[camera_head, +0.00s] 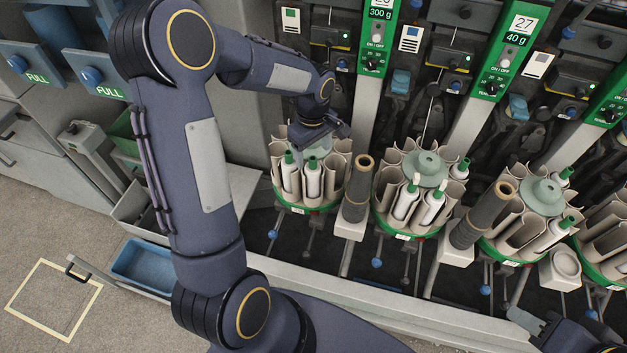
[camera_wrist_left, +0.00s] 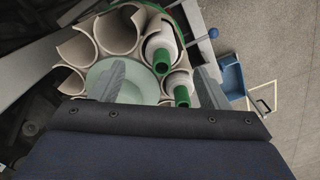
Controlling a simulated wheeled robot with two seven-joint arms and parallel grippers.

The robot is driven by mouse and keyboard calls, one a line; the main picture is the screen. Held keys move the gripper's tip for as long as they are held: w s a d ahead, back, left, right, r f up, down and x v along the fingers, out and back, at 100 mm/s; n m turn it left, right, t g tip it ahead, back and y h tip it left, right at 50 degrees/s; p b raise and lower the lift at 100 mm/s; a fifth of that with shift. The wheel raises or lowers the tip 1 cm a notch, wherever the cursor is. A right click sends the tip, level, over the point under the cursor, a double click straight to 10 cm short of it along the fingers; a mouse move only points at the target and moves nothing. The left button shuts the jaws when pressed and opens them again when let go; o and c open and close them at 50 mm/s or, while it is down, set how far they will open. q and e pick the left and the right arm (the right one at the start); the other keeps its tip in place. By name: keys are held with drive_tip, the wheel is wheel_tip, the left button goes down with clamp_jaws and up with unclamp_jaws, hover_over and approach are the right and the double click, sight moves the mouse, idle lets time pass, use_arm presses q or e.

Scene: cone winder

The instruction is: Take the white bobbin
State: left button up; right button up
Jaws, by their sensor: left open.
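White bobbins with green tips (camera_head: 313,179) stand in the pockets of the leftmost round magazine (camera_head: 300,208). Two of them show in the left wrist view, one upper (camera_wrist_left: 161,48) and one lower (camera_wrist_left: 179,88). My left gripper (camera_head: 308,152) is open above this magazine, pointing down. In the left wrist view its fingers (camera_wrist_left: 160,86) are apart, one over the pale green hub (camera_wrist_left: 133,83) and one to the right of the lower bobbin. Contact cannot be told. Part of my right gripper (camera_head: 540,325) shows at the lower right; its jaws are unclear.
More magazines with white bobbins (camera_head: 433,208) stand to the right. Dark cones (camera_head: 357,190) stand between them. Green control panels (camera_head: 377,38) rise behind. A blue bin (camera_head: 143,266) sits at the lower left, with clear floor beside it.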

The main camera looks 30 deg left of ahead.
sight(313, 158)
use_arm(q)
wheel_tip(313, 158, down, 4)
drive_tip(key=shift+s+f+p, duration=0.1)
drive_tip(key=shift+f+p, duration=0.05)
drive_tip(key=shift+p, duration=0.3)
drive_tip(key=shift+c, duration=0.4)
drive_tip(key=c, duration=0.9)
